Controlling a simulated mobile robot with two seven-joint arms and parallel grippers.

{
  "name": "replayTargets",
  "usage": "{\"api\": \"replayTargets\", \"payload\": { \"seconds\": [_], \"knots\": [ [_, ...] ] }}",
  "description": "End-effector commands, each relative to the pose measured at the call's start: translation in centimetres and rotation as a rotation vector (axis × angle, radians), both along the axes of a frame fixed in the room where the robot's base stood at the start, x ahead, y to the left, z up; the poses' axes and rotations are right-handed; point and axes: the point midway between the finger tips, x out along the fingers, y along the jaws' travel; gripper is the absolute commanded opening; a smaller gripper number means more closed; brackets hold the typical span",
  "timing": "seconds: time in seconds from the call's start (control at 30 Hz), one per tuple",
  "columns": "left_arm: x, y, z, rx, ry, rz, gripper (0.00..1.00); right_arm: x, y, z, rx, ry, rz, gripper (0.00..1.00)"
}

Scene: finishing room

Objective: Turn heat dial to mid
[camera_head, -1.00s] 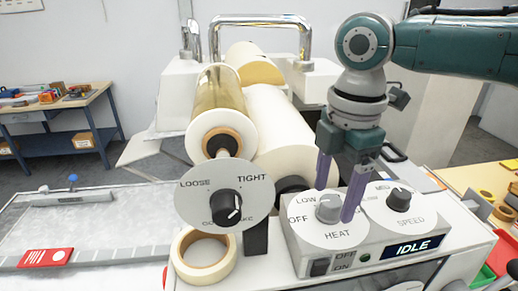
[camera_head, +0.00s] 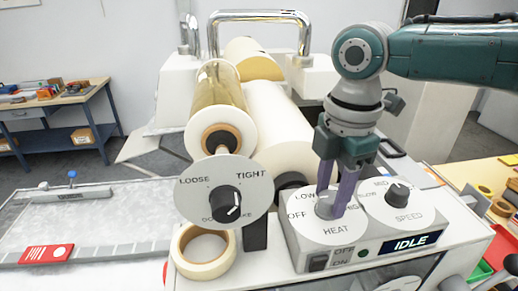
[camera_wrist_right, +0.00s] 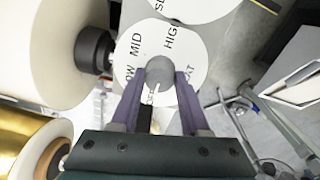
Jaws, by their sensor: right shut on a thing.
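The heat dial is a round white plate (camera_head: 338,232) marked OFF, LOW and HEAT, with a grey knob (camera_head: 325,206) at its centre. The knob (camera_wrist_right: 160,70) also shows in the right wrist view, where MID and HIGH can be read. A pale mark on the knob appears to face OFF. My right gripper (camera_head: 331,204) points down, its purple fingers shut on the knob from both sides. The fingers partly hide the knob and lettering in the head view. My left gripper is out of view.
The speed dial (camera_head: 397,194) sits close to the right of the heat dial, above an IDLE display (camera_head: 411,242). A LOOSE/TIGHT dial (camera_head: 224,204) stands left, with a tape roll (camera_head: 187,267) below it. Large film rolls (camera_head: 278,120) lie behind.

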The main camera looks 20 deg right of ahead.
Motion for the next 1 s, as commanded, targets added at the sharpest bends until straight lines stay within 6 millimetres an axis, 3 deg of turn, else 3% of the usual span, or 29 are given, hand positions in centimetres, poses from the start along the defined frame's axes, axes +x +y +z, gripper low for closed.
{"api": "replayTargets", "payload": {
  "seconds": [0.1, 0.57, 1.0],
  "knots": [
    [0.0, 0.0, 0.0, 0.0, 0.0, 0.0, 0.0, 0.0, 0.0, 0.0, 0.0, 0.0, 0.0, 0.0],
    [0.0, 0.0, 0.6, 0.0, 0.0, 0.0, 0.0, 0.0, 0.0, 0.2, 0.001, 0.001, -0.069, 0.0],
    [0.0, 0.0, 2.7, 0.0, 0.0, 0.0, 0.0, -0.1, 0.2, 0.3, 0.003, 0.004, -0.423, 0.0]
  ]
}}
